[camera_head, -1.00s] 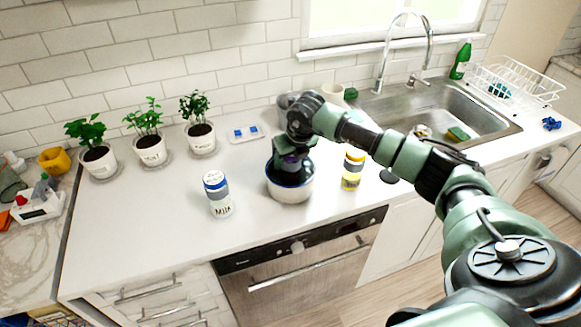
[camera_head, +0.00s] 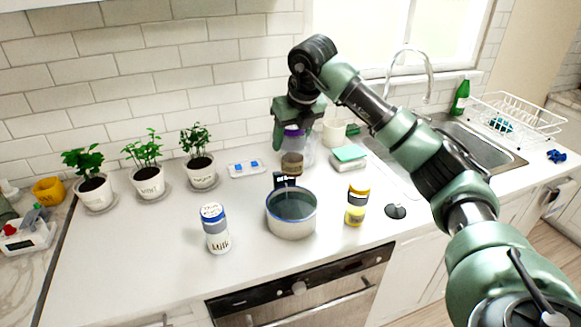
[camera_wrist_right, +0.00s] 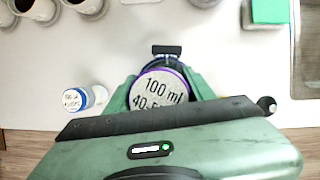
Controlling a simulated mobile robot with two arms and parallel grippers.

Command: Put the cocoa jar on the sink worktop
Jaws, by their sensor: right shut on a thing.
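My right gripper (camera_head: 290,130) is shut on a jar with a purple lid and brown contents (camera_head: 292,165), which looks like the cocoa jar. It holds the jar upright, behind a pot (camera_head: 291,225) in the head view. In the right wrist view the jar's round, purple-rimmed top (camera_wrist_right: 159,88), marked "100 ml", sits between the fingers. The jar's base partly meets the pot's dark handle in view, so its height above the counter is hard to tell. The sink (camera_head: 470,145) lies to the right, with white worktop (camera_head: 425,225) beside and before it. My left gripper is out of view.
A milk bottle (camera_head: 215,230) and a yellow-lidded jar (camera_head: 357,205) flank the pot. A green-topped stack (camera_head: 349,155) and a cream mug (camera_head: 334,132) stand behind. Potted plants (camera_head: 150,180) line the left. A dish rack (camera_head: 515,115) stands beyond the sink.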

